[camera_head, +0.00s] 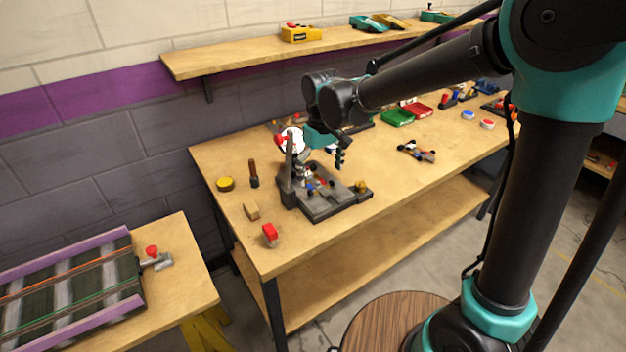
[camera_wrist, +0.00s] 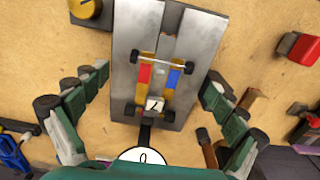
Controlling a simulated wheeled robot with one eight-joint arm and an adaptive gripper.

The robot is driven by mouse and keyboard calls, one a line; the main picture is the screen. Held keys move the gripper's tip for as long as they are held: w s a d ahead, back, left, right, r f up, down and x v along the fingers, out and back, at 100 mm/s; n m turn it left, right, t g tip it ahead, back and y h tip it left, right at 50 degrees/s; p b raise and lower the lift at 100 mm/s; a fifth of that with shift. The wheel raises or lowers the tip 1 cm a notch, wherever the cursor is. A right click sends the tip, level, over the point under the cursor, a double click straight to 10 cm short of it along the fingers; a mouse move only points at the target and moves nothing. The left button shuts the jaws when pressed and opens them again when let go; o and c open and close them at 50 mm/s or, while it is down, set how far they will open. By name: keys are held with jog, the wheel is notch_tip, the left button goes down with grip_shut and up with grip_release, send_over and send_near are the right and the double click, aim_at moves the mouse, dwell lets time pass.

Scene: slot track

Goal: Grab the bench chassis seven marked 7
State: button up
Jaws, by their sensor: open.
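The bench chassis (camera_wrist: 153,82) lies on a grey metal fixture (camera_wrist: 127,50) in the wrist view. It has a yellowish frame, red and blue blocks, dark wheels and a small white tag; the mark on the tag is too small to read surely. In the head view the chassis (camera_head: 318,186) shows small on the fixture (camera_head: 330,208), partly hidden by its parts. My gripper (camera_wrist: 154,80) is open and empty, its teal fingers on either side of the chassis and apart from it. In the head view my gripper (camera_head: 340,157) is above the fixture.
A dial gauge (camera_wrist: 143,156) stands close to the chassis. A red block (camera_head: 270,234), a wooden block (camera_head: 251,211), a dark-handled tool (camera_head: 254,174) and a yellow round item (camera_head: 226,184) lie left of the fixture. Another chassis (camera_head: 415,151) lies right, with clear bench around it.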

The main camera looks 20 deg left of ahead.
aim_at(320, 187)
jog(key=shift+s+f, duration=0.1)
jog(key=shift+f, duration=1.6)
jog(key=c, duration=1.4)
